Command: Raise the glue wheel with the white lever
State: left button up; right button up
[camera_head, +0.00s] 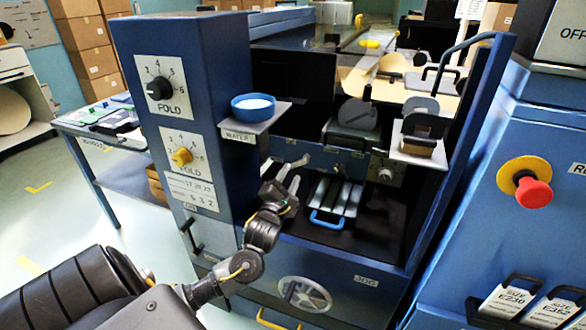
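My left gripper (283,174) reaches up from the lower left, in front of the machine's dark opening. Its fingers look spread apart. A pale, slim bar with a rounded end (302,160) shows right at the fingertips. It may be the white lever, but I cannot tell it clearly from a finger, nor whether it is touched. A dark, rounded wheel-like part (357,113) sits on the machine behind and right of the gripper; I cannot tell for sure that it is the glue wheel. My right gripper is not in view.
A blue water bowl (253,107) stands on a small shelf just above the gripper. The blue panel with two fold dials (158,88) is left of it. A blue-handled tray (328,218) lies below right. A red stop button (533,194) is at far right.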

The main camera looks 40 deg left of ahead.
aim_at(294, 167)
pick_arm(q)
jog(key=shift+x, duration=1.85)
grip_shut()
